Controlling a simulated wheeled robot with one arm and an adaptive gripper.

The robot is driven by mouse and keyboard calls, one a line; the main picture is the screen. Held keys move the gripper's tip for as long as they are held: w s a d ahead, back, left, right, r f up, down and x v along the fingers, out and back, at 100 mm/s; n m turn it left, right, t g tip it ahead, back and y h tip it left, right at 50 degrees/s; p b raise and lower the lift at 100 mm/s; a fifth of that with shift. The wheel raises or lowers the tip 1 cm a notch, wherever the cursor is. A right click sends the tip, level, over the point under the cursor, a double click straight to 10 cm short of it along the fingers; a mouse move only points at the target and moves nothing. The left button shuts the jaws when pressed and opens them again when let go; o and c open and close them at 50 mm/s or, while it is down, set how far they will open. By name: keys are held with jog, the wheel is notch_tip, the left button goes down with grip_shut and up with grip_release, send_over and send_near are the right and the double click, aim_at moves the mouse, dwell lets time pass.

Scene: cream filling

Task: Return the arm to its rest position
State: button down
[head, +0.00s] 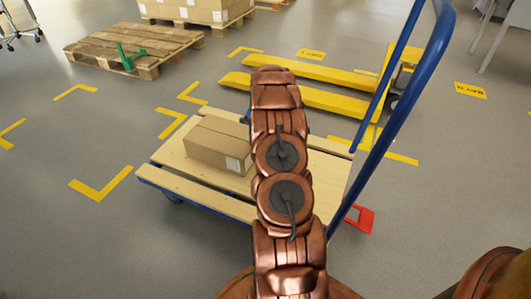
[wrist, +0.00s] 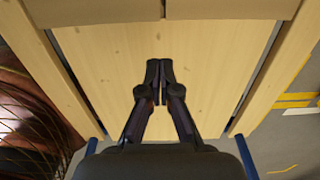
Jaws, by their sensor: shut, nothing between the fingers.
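My gripper (wrist: 160,82) is shut and empty in the wrist view, its two fingertips together above the bare wooden deck of a trolley. In the head view my copper-coloured arm rises up the middle of the picture across the trolley (head: 196,193) and hides part of its deck. My gripper cannot be made out there. A closed cardboard box (head: 218,146) lies on the deck just left of my arm. A cardboard surface (wrist: 90,11) also shows along the top edge of the wrist view, apart from the fingertips.
The trolley's blue handle (head: 402,105) stands tall to the right of my arm. Yellow forks (head: 312,98) lie behind the trolley. A wooden pallet (head: 95,50) with a green object (head: 127,57) is at the back left, and stacked boxes (head: 205,10) are behind. The floor at left is clear.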

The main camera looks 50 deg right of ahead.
jog(key=shift+r+p, duration=0.3)
jog(key=shift+r, duration=1.5)
